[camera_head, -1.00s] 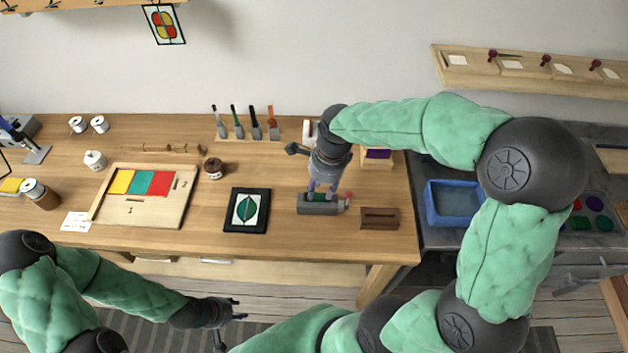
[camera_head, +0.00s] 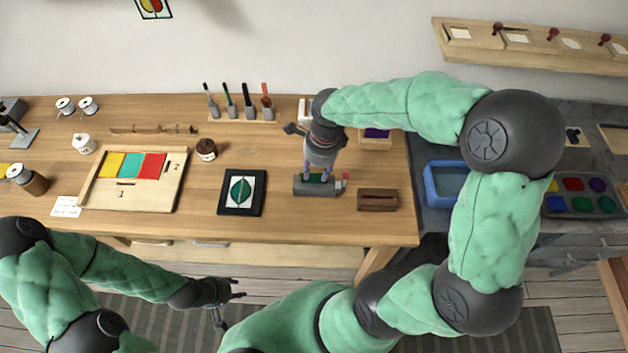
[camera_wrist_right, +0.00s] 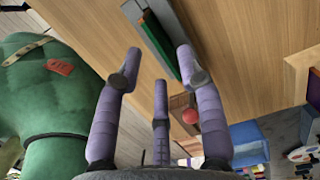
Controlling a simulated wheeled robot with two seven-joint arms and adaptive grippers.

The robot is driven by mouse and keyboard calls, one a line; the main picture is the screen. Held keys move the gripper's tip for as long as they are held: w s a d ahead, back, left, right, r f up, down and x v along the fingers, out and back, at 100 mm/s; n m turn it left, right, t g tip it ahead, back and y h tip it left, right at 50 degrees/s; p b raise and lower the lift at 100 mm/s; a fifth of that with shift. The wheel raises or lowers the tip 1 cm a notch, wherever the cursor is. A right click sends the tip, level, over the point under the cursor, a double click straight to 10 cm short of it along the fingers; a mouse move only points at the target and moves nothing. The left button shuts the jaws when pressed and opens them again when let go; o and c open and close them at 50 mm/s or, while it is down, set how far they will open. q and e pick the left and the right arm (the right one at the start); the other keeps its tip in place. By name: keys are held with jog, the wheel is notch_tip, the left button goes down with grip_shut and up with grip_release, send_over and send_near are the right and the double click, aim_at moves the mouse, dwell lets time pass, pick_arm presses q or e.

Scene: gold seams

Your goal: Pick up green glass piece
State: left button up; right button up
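A green strip, which looks like the green glass piece (camera_head: 318,177), sits in a grey holder (camera_head: 302,187) with a red knob. In the right wrist view the green strip (camera_wrist_right: 158,42) lies along the grey holder (camera_wrist_right: 137,12). My right gripper (camera_head: 318,172) is over the holder, pointing down with its purple fingers spread. My left gripper (camera_head: 238,288) hangs empty in front of the table, fingers apart.
A dark-framed panel with a green leaf shape (camera_head: 228,205) lies left of the holder, and a brown wooden block (camera_head: 377,200) right of it. A blue bin (camera_head: 436,200) and a tray of coloured pieces (camera_head: 592,213) are further right. A wooden board (camera_head: 150,197) holds yellow, teal and red pieces.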

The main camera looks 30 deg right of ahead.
aim_at(314, 175)
jog(key=f, duration=0.2)
jog(key=f+b, duration=0.1)
jog(key=shift+w+a+f, duration=0.2)
jog(key=shift+w+f, duration=0.05)
jog(key=shift+w, duration=0.05)
grip_shut()
jog(key=shift+r, duration=0.2)
